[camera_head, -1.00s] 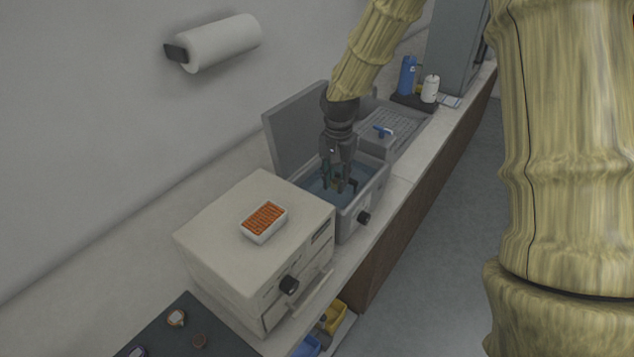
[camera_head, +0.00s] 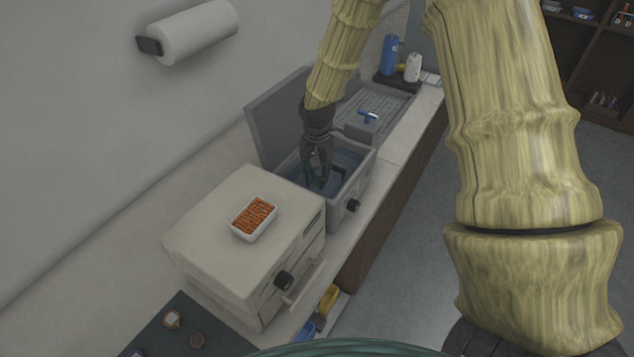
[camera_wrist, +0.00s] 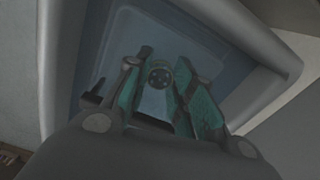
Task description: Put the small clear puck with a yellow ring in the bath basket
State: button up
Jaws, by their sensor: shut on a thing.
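My gripper (camera_head: 318,184) points down inside the open water bath (camera_head: 357,186), its fingers low in the basin. In the wrist view its teal-padded fingers (camera_wrist: 160,88) are shut on a small round puck (camera_wrist: 160,77) with dark dots on its face. The puck looks clear or bluish; I cannot make out a yellow ring. In the head view the fingers hide the puck. A dark bracket shows just right of the fingers in the bath, perhaps part of the basket, and a dark hook shows at left in the wrist view. The basket's body is not clearly visible.
A beige press box (camera_head: 230,235) with a white dish of orange material (camera_head: 254,218) stands in front of the bath. The raised grey lid (camera_head: 275,118) is behind the bath. More pucks (camera_head: 172,319) lie on a dark mat.

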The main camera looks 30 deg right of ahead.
aim_at(317, 179)
jog(key=shift+s+f, duration=0.3)
jog(key=shift+f, duration=0.05)
jog(key=shift+w+f+p, duration=0.2)
jog(key=shift+f+p, duration=0.05)
jog(key=shift+f, duration=0.4)
jog(key=shift+w+f+p, duration=0.2)
jog(key=shift+f, duration=0.4)
jog(key=shift+s+r, duration=0.1)
jog(key=shift+s, duration=0.15)
jog(key=shift+w+f, duration=0.1)
jog(key=shift+f, duration=0.1)
jog(key=o, duration=0.9)
jog(key=shift+c, duration=0.2)
jog(key=shift+r, duration=0.2)
jog(key=shift+r+b, duration=2.1)
jog(key=shift+r, duration=3.85)
